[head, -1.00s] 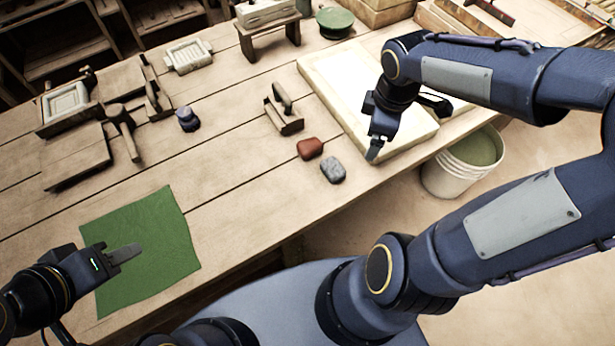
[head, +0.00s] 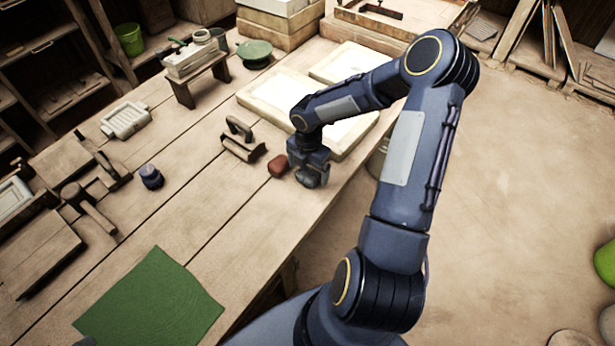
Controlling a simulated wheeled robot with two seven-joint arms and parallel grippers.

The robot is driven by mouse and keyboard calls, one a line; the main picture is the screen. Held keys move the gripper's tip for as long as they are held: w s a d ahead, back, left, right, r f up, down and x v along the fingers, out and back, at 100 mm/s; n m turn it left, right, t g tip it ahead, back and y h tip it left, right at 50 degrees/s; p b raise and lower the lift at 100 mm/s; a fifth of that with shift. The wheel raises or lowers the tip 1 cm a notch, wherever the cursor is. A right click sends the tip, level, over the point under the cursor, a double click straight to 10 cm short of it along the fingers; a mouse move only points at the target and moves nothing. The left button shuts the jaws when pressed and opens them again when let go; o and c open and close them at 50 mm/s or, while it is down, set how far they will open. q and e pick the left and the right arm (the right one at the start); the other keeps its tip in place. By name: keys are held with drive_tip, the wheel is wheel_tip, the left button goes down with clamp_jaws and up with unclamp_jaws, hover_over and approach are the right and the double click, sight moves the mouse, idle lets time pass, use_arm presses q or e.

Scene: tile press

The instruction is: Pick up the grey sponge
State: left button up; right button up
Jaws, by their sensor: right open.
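The grey sponge (head: 308,181) lies on the wooden table near its front edge, largely hidden under my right gripper. My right gripper (head: 312,174) points down over the sponge and is open, with its fingers at the sponge; whether they touch it I cannot tell. A red-brown sponge-like block (head: 278,166) lies just left of the gripper. Only a small grey tip of my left gripper (head: 86,341) shows at the bottom edge, by the green cloth, far from the sponge.
A wooden-handled tool (head: 240,141) stands behind the red-brown block. Pale slabs (head: 350,136) lie behind my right arm. The green cloth (head: 150,305) lies at the front left. The table between cloth and red-brown block is clear. A bucket (head: 378,158) is partly hidden by my arm.

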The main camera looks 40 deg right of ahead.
wheel_tip(320, 180, down, 2)
drive_tip(key=shift+f, duration=0.25)
drive_tip(key=c, duration=1.1)
drive_tip(key=shift+r, duration=0.15)
